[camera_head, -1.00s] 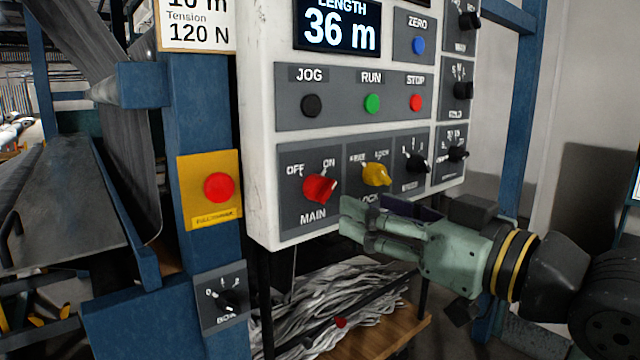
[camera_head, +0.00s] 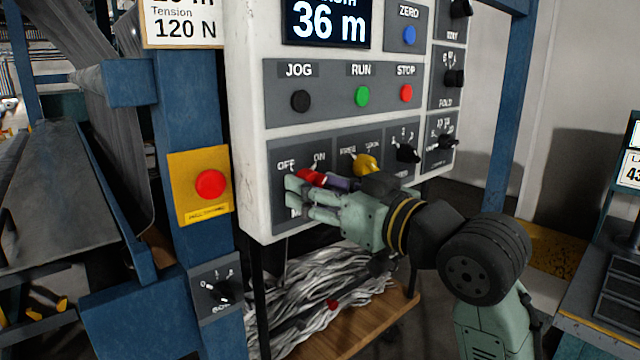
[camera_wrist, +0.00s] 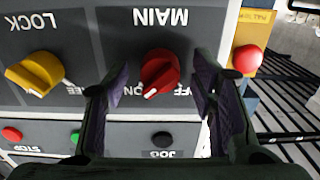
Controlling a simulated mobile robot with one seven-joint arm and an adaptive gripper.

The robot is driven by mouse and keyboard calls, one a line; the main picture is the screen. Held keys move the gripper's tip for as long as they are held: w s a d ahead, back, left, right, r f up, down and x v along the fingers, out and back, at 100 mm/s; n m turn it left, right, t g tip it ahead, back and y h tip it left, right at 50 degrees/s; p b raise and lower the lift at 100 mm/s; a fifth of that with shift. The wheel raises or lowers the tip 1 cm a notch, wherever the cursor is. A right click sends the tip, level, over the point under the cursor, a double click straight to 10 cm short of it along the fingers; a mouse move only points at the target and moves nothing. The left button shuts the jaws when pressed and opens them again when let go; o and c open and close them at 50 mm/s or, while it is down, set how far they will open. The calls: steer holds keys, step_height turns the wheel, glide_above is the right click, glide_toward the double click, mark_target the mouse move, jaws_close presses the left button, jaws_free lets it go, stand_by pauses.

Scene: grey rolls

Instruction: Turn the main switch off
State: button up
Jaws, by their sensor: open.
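The red MAIN switch knob (camera_head: 309,176) is on the control panel's lower left, partly hidden behind my gripper in the head view. In the upside-down wrist view, the red knob (camera_wrist: 160,72) shows between the fingers, its white mark slanting toward the ON side. My gripper (camera_head: 297,198) is open at the knob. In the wrist view, one finger of my gripper (camera_wrist: 162,80) is on each side of the knob, with gaps visible. I cannot tell whether the fingertips reach past the knob's front.
The yellow LOCK knob (camera_head: 365,164) is just right of MAIN, with a black selector (camera_head: 406,153) beyond. JOG (camera_head: 300,101), RUN (camera_head: 362,96) and STOP (camera_head: 405,93) buttons are above. A red button (camera_head: 210,184) on a yellow plate is to the left.

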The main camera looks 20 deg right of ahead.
steer(key=shift+c, duration=0.6)
steer(key=c, duration=1)
